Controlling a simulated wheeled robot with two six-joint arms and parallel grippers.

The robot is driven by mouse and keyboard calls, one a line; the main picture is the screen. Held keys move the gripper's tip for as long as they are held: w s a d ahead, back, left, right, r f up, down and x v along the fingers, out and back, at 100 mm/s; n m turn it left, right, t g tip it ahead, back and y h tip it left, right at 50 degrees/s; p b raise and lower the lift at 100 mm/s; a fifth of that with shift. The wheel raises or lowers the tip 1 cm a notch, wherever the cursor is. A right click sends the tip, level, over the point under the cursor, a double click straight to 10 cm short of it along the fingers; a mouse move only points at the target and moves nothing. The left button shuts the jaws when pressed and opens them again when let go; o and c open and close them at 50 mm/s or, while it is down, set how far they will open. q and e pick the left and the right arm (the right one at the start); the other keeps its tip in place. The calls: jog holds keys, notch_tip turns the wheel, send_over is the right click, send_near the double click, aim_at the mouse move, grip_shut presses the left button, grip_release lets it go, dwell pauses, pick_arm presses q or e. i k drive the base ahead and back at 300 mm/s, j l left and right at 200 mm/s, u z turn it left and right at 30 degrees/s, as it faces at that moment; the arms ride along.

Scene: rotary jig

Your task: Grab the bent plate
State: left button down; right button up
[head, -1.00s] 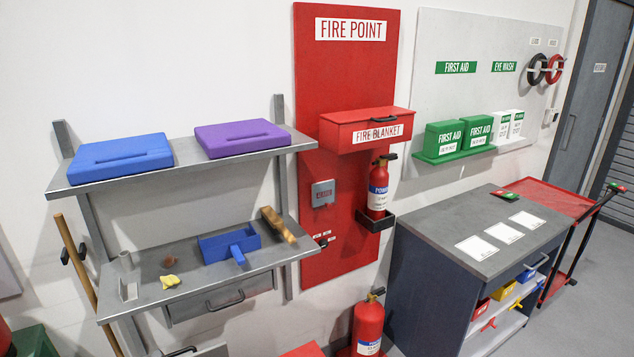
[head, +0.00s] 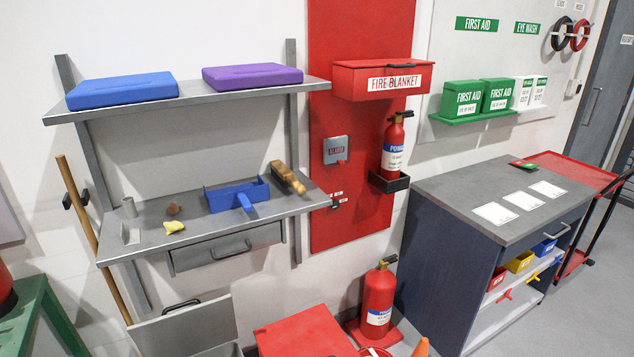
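A small grey angled piece that looks like the bent plate (head: 131,235) stands on the lower grey shelf (head: 200,232), near its left end. It is close to the shelf in colour, so its exact shape is hard to make out. A short grey cylinder (head: 129,207) stands just behind it. A brown lump (head: 174,209) and a yellow piece (head: 174,227) lie to its right. Neither of my grippers shows in the head view.
A blue dustpan (head: 236,195) and a wooden brush (head: 287,177) lie farther right on the shelf. A wooden pole (head: 93,252) leans at the shelf's left end. A green bench (head: 40,310), a grey open box (head: 185,325) and a red box (head: 303,332) stand below.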

aim_at(129, 236)
jog(key=u, duration=1.1)
